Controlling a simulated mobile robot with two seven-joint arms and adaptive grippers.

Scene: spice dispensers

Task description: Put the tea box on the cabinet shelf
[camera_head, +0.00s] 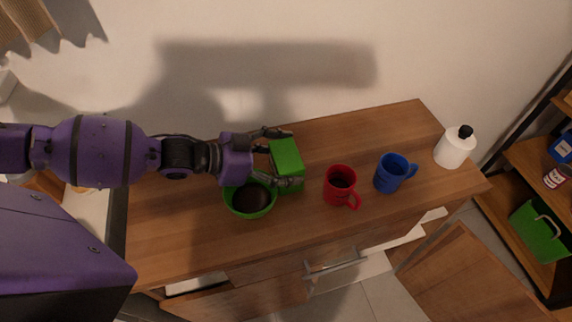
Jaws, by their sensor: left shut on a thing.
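A green box (286,158), which looks like the tea box, is above or on the wooden cabinet top (180,225), behind the green bowl. My left gripper (277,155) reaches in from the left and is shut on the green box at its left side. I cannot tell whether the box touches the cabinet top. Below, the cabinet's doors (455,270) stand open at the front, with a metal handle (336,267) showing. The shelf inside is mostly hidden from this angle. My right gripper is not in view.
A green bowl (238,207) with a dark round thing in it stands close to the box. A red mug (340,184), a blue mug (391,173) and a white bottle (453,150) stand to the right.

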